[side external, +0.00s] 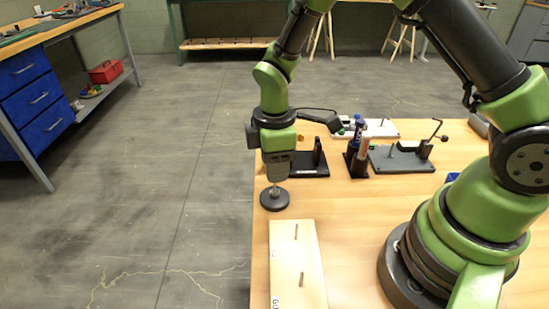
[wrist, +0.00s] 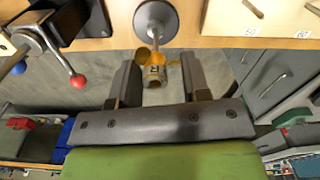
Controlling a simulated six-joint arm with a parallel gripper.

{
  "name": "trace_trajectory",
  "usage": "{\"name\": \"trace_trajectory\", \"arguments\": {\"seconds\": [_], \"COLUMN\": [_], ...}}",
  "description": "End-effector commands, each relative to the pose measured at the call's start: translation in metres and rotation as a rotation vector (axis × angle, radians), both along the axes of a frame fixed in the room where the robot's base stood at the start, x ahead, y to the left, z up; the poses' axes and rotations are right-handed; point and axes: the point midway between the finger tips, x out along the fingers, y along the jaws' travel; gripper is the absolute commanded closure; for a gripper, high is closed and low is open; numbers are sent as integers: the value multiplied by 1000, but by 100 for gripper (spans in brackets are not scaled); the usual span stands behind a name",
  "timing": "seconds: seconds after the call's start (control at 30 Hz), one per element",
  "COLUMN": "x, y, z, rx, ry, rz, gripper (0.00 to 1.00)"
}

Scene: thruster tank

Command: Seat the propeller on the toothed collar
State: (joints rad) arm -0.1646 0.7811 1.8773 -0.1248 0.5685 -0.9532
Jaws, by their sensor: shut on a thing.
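My gripper (wrist: 160,62) points down over the left edge of the wooden table and is shut. A small yellow propeller (wrist: 145,54) with a grey cylindrical hub (wrist: 155,78) shows between its fingers in the wrist view. In the side view the fingers hide it. Directly below is a round dark grey disc (side external: 274,201) with a thin post rising toward the gripper. The disc also shows at the top of the wrist view (wrist: 145,14). I cannot tell whether the post touches the propeller. I cannot make out the toothed collar's teeth in either view.
A pale board (side external: 290,270) with two upright pegs lies in front of the disc. Behind the gripper stand a black base with an upright plate (side external: 318,152), a dark holder with pens (side external: 355,160) and a grey plate with a crank (side external: 400,160). Floor lies left of the table.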

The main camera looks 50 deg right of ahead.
Motion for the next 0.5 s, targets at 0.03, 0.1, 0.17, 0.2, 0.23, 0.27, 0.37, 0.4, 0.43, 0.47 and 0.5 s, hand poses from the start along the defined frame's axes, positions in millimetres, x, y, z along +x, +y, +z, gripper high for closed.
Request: {"name": "trace_trajectory", "arguments": {"seconds": [0.03, 0.1, 0.17, 0.2, 0.23, 0.27, 0.37, 0.4, 0.43, 0.47, 0.5], "x": [0, 0, 0, 0, 0, 0, 0, 0, 0, 0, 0], "y": [0, 0, 0, 0, 0, 0, 0, 0, 0, 0, 0], "z": [-2, -4, -5, -5, -5, -5, -5, -5, -5, -5, -6], "rx": [0, 0, 0, 0, 0, 1, 1, 1, 1, 1, 1], "ry": [0, 0, 0, 0, 0, -1, -1, -1, -1, -1, -1], "rz": [0, 0, -1, -1, -1, -1, -1, -1, -1, -1, -1], "gripper": [82, 82, 82, 82, 82, 82, 82, 82, 82, 82, 82]}}
